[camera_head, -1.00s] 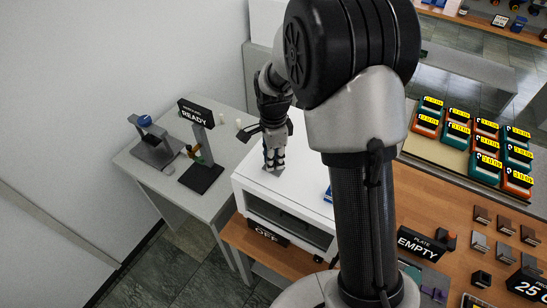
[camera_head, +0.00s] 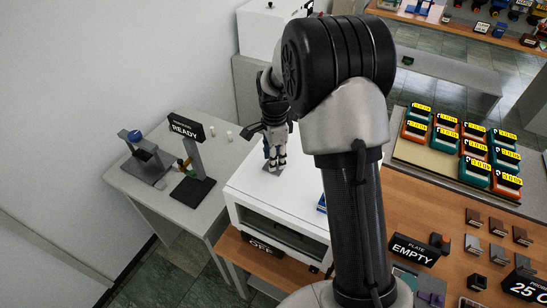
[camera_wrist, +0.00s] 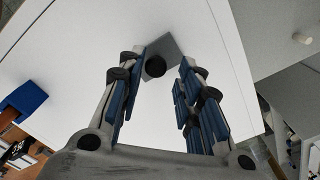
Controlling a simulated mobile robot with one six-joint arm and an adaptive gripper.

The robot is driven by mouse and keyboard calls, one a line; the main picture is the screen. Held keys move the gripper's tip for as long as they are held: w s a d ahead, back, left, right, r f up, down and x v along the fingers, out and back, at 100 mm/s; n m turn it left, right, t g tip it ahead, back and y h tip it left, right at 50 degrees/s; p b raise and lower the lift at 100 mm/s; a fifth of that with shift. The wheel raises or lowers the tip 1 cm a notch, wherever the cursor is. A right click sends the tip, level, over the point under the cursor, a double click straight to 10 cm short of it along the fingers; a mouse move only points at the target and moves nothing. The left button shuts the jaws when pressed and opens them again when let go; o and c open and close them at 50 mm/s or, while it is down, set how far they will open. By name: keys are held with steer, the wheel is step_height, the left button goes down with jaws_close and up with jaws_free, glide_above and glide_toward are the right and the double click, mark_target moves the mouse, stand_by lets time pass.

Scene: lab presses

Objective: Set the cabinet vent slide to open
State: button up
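The white cabinet (camera_head: 296,193) stands at the table's left end. On its top lies a small grey plate (camera_wrist: 177,47) with a round black knob (camera_wrist: 155,66), apparently the vent slide. In the wrist view my gripper (camera_wrist: 166,60) is open, with its fingers apart. The knob shows between them, closer to the left finger, with a gap to the right one. I cannot tell whether a finger touches it. In the head view my gripper (camera_head: 275,160) points down over the plate (camera_head: 271,172), hiding the knob. No open or shut marking is legible.
A sign reading OFF (camera_head: 262,246) stands below the cabinet front. A blue object (camera_wrist: 24,102) lies by the cabinet's edge. Left is a grey table (camera_head: 205,219) with a READY sign (camera_head: 185,129). The EMPTY sign (camera_head: 411,250) and several small blocks are at right.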

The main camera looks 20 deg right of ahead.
steer(key=shift+o, duration=0.4)
steer(key=shift+s+a, duration=0.1)
step_height(320, 180, up, 12)
stand_by(0.3)
